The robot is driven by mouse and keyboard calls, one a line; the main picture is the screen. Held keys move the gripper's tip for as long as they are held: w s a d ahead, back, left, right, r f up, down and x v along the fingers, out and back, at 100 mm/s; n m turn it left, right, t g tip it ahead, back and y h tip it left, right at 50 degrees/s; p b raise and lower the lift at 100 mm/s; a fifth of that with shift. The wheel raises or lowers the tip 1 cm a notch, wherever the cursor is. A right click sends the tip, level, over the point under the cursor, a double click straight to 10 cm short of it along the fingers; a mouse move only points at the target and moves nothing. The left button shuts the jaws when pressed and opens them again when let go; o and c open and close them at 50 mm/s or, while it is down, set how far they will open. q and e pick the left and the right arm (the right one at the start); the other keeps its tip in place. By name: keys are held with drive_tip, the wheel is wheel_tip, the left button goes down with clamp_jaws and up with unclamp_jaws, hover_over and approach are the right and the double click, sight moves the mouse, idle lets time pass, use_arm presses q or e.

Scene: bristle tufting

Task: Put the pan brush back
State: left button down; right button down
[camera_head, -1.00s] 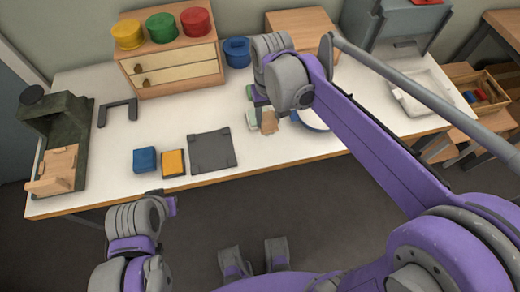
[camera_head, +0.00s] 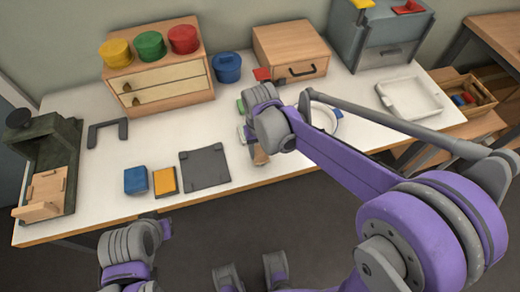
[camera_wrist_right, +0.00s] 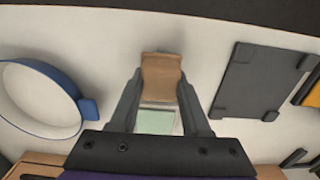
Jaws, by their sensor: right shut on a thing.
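The pan brush, as far as I can tell, is the brown wooden block (camera_wrist_right: 162,78) between my right fingers; it also shows small in the head view (camera_head: 261,156). My right gripper (camera_wrist_right: 160,88) is shut on it, over the white table near its front edge. A pale green piece (camera_wrist_right: 156,121) shows between the fingers, nearer the wrist; I cannot tell whether it belongs to the brush. My right wrist partly covers this spot in the head view. My left gripper (camera_head: 165,228) is low in front of the table; its jaws are not clear.
A round blue-rimmed white dish (camera_wrist_right: 72,88) lies beside the right gripper. A dark square plate (camera_head: 204,168), a yellow block (camera_head: 165,181) and a blue block (camera_head: 137,180) lie to the left. A white tray (camera_head: 411,98) is at right. Drawers (camera_head: 160,78) and a wooden box (camera_head: 290,49) stand behind.

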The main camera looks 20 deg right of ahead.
sight(260, 151)
drive_tip(key=shift+f, duration=0.1)
drive_tip(key=shift+c, duration=1.8)
unclamp_jaws()
drive_tip(key=shift+r, duration=0.4)
wheel_tip(260, 151, up, 12)
drive_tip(key=f+p, duration=0.1)
drive_tip(key=s+d+f+t, duration=0.2)
drive_tip(key=s+d+f, duration=0.1)
drive_tip(key=s, duration=0.4)
drive_tip(key=s+d+f+t, duration=0.3)
drive_tip(key=s+f, duration=0.1)
drive_tip(key=s, duration=0.4)
drive_tip(key=shift+s+d+f, duration=0.15)
drive_tip(key=shift+d+f, duration=0.15)
drive_tip(key=shift+f, duration=0.1)
